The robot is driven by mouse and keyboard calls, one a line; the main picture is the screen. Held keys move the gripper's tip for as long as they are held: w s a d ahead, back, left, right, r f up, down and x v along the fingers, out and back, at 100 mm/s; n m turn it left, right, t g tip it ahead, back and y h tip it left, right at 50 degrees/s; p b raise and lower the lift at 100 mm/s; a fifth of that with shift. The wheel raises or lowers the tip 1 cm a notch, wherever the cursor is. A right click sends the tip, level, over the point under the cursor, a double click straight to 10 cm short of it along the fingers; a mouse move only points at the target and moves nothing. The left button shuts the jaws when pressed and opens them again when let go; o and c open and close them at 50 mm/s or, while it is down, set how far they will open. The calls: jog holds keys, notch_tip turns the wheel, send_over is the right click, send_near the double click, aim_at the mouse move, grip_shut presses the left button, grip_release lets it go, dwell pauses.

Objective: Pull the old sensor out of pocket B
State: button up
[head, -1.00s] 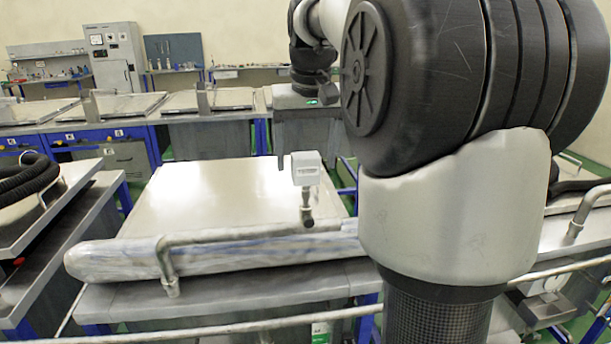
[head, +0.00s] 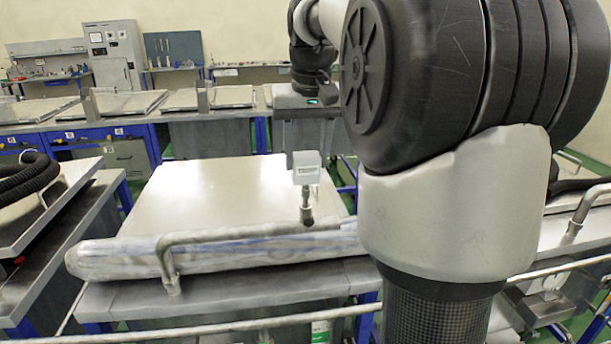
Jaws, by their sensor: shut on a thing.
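My arm fills the right half of the head view. Its wrist reaches down near the top middle, in front of the back benches. I cannot make out the gripper's fingers or anything held in them. A small white box with a label (head: 306,167) stands upright on a short metal stem at the front bar of the middle bench; I cannot tell whether it is the old sensor. No pocket marked B can be made out. The area behind my arm is hidden.
A large flat lid (head: 225,195) lies on the middle bench, with a bent metal rail (head: 240,235) along its front. A black hose (head: 30,180) lies on the left bench. A row of benches and a grey cabinet (head: 112,60) stand at the back.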

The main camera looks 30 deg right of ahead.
jog(key=shift+r, duration=0.15)
jog(key=shift+w+p+v, duration=0.25)
jog(key=shift+p+v, duration=0.9)
jog(key=shift+w+p+v, duration=0.25)
jog(key=shift+p+v, duration=0.9)
jog(key=shift+v, duration=0.05)
jog(key=shift+d+r, duration=0.15)
jog(key=shift+r, duration=0.05)
jog(key=shift+w+r, duration=0.1)
jog(key=shift+w+v, duration=0.25)
jog(key=shift+v, duration=0.9)
jog(key=shift+w+v, duration=0.25)
jog(key=shift+v, duration=0.9)
jog(key=shift+d+r, duration=0.15)
